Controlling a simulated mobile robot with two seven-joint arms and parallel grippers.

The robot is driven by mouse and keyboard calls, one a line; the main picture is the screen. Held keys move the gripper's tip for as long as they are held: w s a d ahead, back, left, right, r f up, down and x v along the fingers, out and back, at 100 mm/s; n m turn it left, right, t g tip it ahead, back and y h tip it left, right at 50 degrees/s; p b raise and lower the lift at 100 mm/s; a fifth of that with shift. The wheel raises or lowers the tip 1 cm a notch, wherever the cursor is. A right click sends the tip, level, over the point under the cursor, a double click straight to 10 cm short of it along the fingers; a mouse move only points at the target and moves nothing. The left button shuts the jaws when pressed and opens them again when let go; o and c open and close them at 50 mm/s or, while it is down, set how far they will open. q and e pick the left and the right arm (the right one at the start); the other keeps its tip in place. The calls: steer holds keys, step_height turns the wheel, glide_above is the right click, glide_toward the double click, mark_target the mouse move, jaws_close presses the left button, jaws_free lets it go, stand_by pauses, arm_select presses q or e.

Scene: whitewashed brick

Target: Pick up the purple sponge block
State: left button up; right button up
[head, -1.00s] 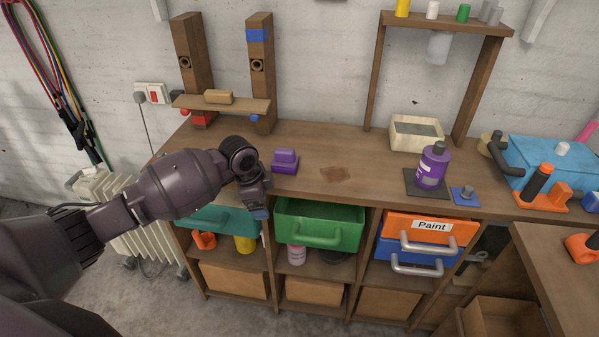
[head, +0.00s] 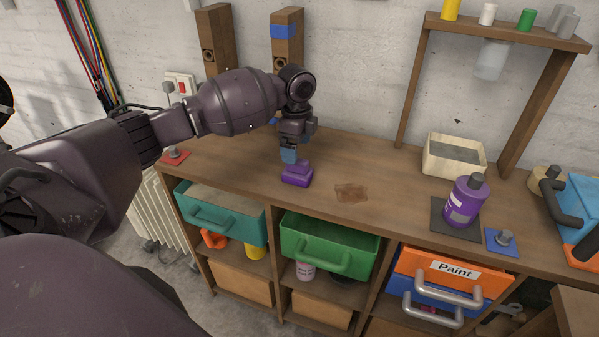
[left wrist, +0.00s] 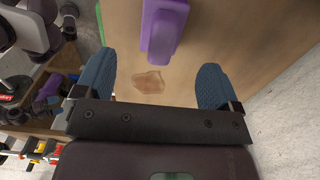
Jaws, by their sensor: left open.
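The purple sponge block (head: 297,174) sits on the wooden workbench (head: 395,196), left of a brown stain. It has a narrower raised part on a wider base. My left gripper (head: 289,155) is above and just behind the block, pointing down. In the left wrist view the left gripper (left wrist: 152,88) is open, its two blue fingers wide apart. There the purple block (left wrist: 162,28) shows at the top, beyond the fingertips and roughly between their lines. Nothing is held.
A brown stain (head: 350,193) marks the bench beside the block. A purple bottle (head: 465,201) stands on a dark mat to the right, with a cream tray (head: 454,157) behind it. A green drawer (head: 330,245) sticks out below. A wooden post (head: 286,42) rises behind my arm.

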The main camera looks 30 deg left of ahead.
mark_target(297, 170)
arm_select(q)
step_height(297, 170, down, 8)
steer(key=shift+w+f+b, duration=0.1)
steer(key=shift+f+b, duration=0.15)
steer(key=shift+b, duration=0.25)
steer(key=shift+c, duration=0.3)
steer(key=shift+r, duration=0.1)
steer(key=c, duration=1)
